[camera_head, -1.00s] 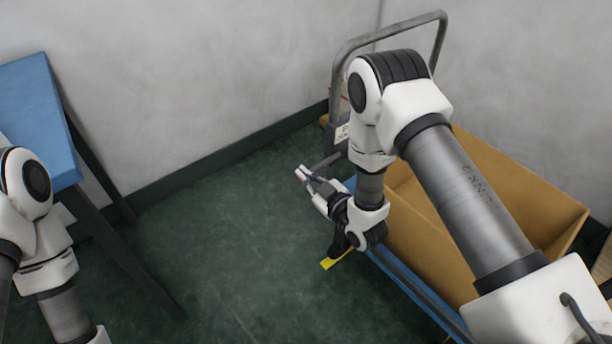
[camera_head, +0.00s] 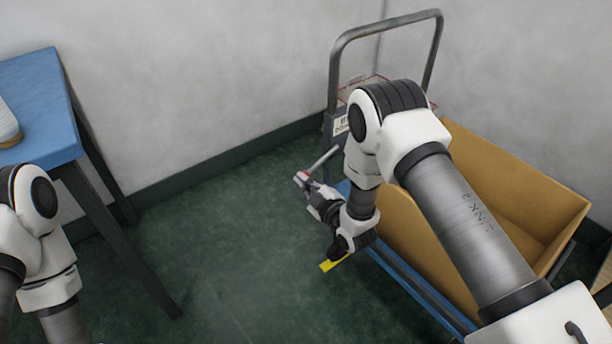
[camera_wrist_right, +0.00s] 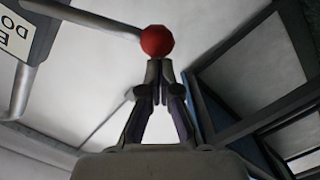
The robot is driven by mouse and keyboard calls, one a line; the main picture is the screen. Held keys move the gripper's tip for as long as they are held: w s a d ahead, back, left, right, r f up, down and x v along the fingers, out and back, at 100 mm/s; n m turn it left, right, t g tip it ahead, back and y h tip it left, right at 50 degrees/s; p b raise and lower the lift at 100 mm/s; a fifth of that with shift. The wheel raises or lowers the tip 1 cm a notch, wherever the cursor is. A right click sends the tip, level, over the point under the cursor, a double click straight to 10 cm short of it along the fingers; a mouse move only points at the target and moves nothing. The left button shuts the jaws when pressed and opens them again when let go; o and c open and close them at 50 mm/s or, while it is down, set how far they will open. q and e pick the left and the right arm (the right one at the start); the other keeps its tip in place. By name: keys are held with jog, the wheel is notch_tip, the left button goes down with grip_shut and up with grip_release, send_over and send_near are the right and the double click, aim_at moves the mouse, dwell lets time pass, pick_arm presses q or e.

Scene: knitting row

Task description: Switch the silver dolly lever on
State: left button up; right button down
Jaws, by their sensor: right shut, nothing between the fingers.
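The silver lever (camera_head: 322,161) is a grey rod at the dolly's handle end, slanting down and left. It ends in a red ball knob (camera_wrist_right: 157,40), which shows large in the right wrist view. My right gripper (camera_wrist_right: 158,66) is shut and empty, its fingertips right at the near side of the knob. I cannot tell whether they touch it. In the head view my right gripper (camera_head: 305,186) is at the lever's free end and hides part of it. My left arm shows at the lower left, but its gripper is out of view.
The dolly has a grey hoop handle (camera_head: 336,75), a label plate (camera_head: 341,124) and a blue deck (camera_head: 405,284) carrying a cardboard box (camera_head: 480,170). A blue table (camera_head: 45,110) with a pale cone (camera_head: 6,125) stands at left. Green floor between is clear.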

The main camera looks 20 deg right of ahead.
pick_arm(q)
jog(key=shift+f+b, duration=1.55)
jog(key=shift+f, duration=0.35)
pick_arm(e)
notch_tip(320, 180, down, 6)
jog(key=w+d+n, duration=0.1)
jog(key=d+n, duration=0.1)
jog(key=n, duration=0.1)
jog(key=shift+d+n, duration=0.4)
